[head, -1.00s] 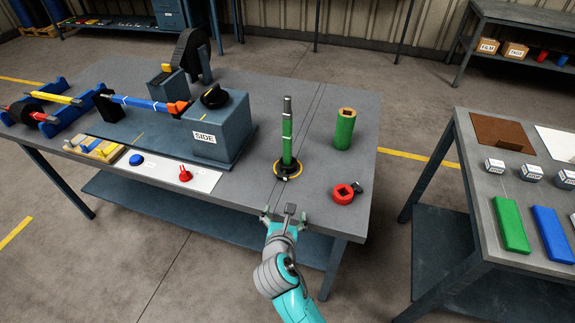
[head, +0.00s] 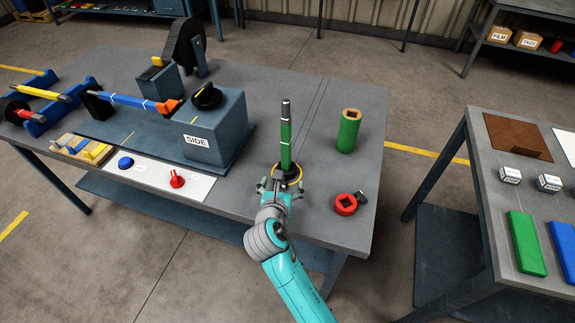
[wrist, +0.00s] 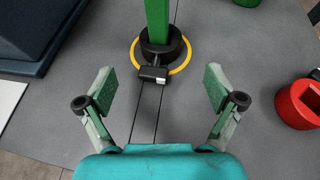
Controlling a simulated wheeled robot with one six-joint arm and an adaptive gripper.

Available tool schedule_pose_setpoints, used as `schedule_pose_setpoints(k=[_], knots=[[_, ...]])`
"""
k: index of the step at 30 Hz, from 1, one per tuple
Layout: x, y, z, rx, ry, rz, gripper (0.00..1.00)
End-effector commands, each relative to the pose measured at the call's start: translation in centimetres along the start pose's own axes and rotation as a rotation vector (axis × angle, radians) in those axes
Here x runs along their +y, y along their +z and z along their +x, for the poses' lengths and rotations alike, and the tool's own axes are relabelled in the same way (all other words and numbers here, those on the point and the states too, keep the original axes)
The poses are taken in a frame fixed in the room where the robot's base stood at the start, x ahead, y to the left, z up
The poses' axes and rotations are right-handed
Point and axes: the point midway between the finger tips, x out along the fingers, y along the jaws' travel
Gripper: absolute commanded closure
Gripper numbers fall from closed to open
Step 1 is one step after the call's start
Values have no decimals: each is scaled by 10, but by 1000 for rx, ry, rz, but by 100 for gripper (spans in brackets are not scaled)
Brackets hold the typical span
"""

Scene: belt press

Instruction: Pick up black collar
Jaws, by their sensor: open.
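The black collar (wrist: 173,50) sits low around the foot of an upright green post (wrist: 157,18), inside a yellow ring (wrist: 184,62) on the table. A small black block with a light end sticks out from it towards my gripper. My gripper (wrist: 160,90) is open and empty, its two fingers wide apart, short of the collar and roughly in line with it. In the head view my gripper (head: 281,186) is just in front of the post (head: 286,140) and partly hides the collar (head: 292,173).
A red collar (head: 345,204) lies to the right, with a green cylinder (head: 349,132) behind it. A grey-blue block marked SIDE (head: 212,125) stands to the left, with a white panel (head: 200,186) in front. The grey table between them is clear.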

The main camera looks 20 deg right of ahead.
Motion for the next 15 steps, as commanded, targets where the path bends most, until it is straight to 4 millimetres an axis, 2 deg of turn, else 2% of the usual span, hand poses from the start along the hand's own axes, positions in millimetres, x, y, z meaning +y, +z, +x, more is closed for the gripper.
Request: schedule_pose_setpoints(k=[6, 15], knots=[[-1, 0, 33, 1, -3, 1, 7], [-1, 0, 55, 1, -2, 1, 7]])
